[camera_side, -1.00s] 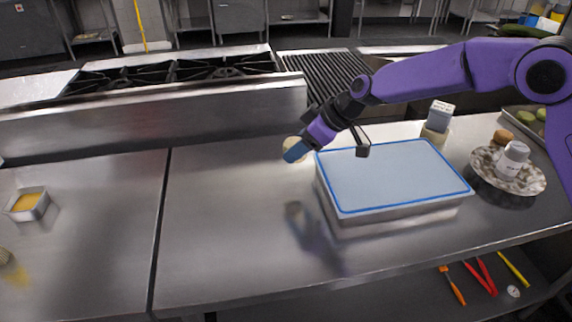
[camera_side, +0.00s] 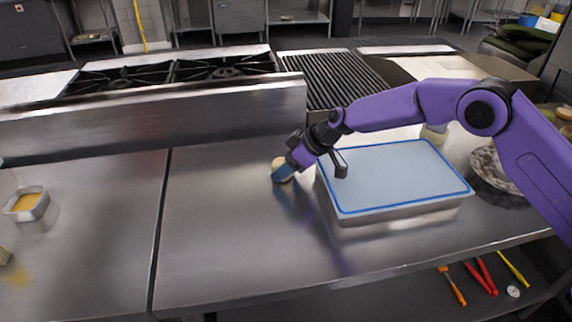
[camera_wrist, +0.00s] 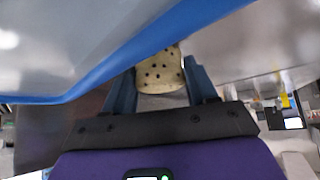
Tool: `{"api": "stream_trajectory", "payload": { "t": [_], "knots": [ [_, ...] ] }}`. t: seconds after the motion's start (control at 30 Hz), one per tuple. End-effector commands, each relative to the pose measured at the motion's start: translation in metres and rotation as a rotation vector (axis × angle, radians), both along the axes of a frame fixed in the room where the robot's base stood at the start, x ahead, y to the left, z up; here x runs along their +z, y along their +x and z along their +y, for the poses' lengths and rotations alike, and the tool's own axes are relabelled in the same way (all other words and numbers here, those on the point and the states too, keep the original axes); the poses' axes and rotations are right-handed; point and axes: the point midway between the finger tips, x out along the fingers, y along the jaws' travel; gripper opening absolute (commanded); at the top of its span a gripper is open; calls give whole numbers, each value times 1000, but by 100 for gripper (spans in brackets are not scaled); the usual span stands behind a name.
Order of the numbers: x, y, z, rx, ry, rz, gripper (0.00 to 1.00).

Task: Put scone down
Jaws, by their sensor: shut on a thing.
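The scone (camera_side: 280,163) is pale and round, and my gripper (camera_side: 284,172) is shut on it. In the side view it is low at the left of the blue-rimmed board or tray, close to the steel counter (camera_side: 225,215); I cannot tell whether it touches the counter. In the wrist view the scone (camera_wrist: 160,72) shows dark spots and sits between the two blue fingers (camera_wrist: 160,88). Part of it is hidden by the fingers in the side view.
A steel pan with a blue-rimmed pale top (camera_side: 395,175) stands just right of my gripper. The counter to the left and front is clear. A small metal tin with yellow contents (camera_side: 27,204) is at far left. The stove (camera_side: 180,72) is behind. A patterned plate (camera_side: 492,170) is partly hidden by my arm.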

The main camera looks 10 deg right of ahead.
Motion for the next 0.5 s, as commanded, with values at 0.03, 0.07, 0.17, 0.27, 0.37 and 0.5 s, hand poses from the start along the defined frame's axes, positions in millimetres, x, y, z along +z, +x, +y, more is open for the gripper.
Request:
{"api": "stream_trajectory", "payload": {
  "t": [0.03,0.07,0.17,0.27,0.37,0.5],
  "knots": [
    [0,0,0,0,0,0,22],
    [0,0,0,0,0,0,22],
    [-2,0,0,0,0,0,22],
    [-3,0,0,1,0,-1,73],
    [-2,0,0,0,0,0,83],
    [-2,0,0,0,0,0,83]
  ]
}}
